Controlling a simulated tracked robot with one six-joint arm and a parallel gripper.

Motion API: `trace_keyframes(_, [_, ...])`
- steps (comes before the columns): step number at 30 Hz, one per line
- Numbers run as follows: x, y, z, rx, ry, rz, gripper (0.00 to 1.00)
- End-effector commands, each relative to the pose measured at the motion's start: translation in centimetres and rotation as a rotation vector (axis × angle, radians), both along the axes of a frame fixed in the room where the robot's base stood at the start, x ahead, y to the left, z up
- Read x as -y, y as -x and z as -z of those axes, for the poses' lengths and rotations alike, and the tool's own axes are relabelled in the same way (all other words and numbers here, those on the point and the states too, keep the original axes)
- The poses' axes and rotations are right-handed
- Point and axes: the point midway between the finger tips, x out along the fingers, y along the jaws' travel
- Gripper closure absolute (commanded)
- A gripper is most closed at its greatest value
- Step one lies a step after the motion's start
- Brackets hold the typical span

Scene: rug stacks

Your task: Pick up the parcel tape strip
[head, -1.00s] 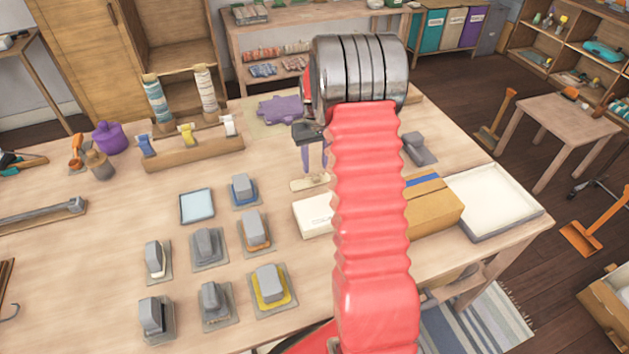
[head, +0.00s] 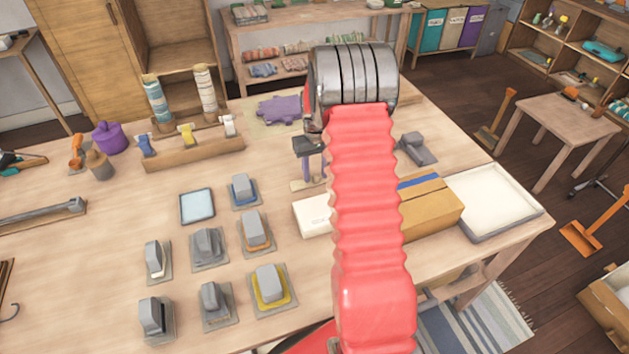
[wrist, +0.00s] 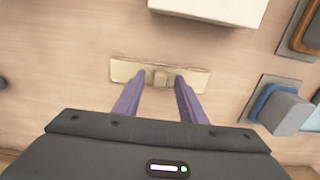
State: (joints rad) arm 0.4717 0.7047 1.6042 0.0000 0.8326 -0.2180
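The parcel tape strip looks like a flat beige strip (wrist: 125,70) with a small raised block at its middle. It lies on the wooden table, and its left end (head: 296,186) shows in the head view. My gripper (wrist: 160,76) is open, with its two purple fingers apart on either side of the raised block. In the head view my gripper (head: 308,180) is low over the strip, partly hidden by my red arm. I cannot tell whether the fingers touch the block.
A white box (head: 312,216) lies close in front of the strip. A cardboard box (head: 432,212) and a white tray (head: 500,203) are at right. Several grey-handled blocks on square bases, one with a blue layer (head: 241,188), stand at left.

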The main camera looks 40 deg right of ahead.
Motion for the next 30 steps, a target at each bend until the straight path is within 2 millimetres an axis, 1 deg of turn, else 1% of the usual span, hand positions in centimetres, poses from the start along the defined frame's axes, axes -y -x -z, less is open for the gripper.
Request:
trace_keyframes(1, [0.0, 0.0, 0.0, 0.000, 0.000, 0.000, 0.67])
trace_keyframes(2, [0.0, 0.0, 0.0, 0.000, 0.000, 0.000, 0.69])
trace_keyframes(15, [0.0, 0.0, 0.0, 0.000, 0.000, 0.000, 1.00])
trace_keyframes(25, [0.0, 0.0, -0.1, 0.001, 0.000, 0.000, 1.00])
trace_keyframes(28, [0.0, -0.1, -0.6, 0.002, 0.001, 0.000, 1.00])
trace_keyframes(30, [0.0, -0.1, -1.3, 0.002, 0.001, 0.000, 1.00])
